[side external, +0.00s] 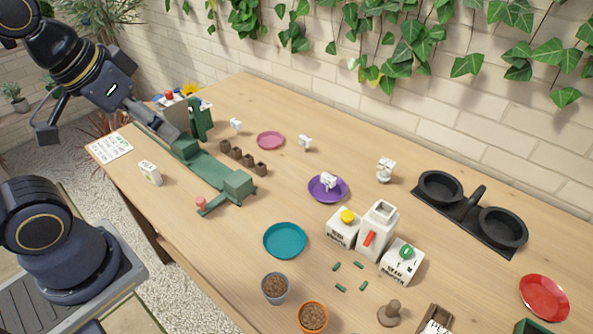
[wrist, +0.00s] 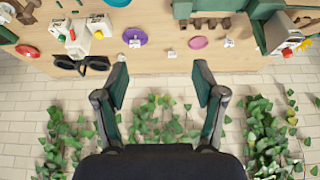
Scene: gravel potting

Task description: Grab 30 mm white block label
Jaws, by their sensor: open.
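Several small white pieces stand on the table, and I cannot tell which is the 30 mm block label. One is at the back left (side external: 236,125), one right of the pink plate (side external: 305,143), one on the purple plate (side external: 328,181) and one near the black double tray (side external: 385,170). A white lettered block (side external: 150,173) stands near the left edge. My gripper (wrist: 160,84) is open and empty in the wrist view, its fingers apart with wall and ivy beyond. In the side view my arm reaches over the left end of the table; its fingertips are hard to make out.
A green fixture (side external: 215,175) lies below my arm. Gravel pots (side external: 275,288) stand in front. The ivy-covered wall borders the back.

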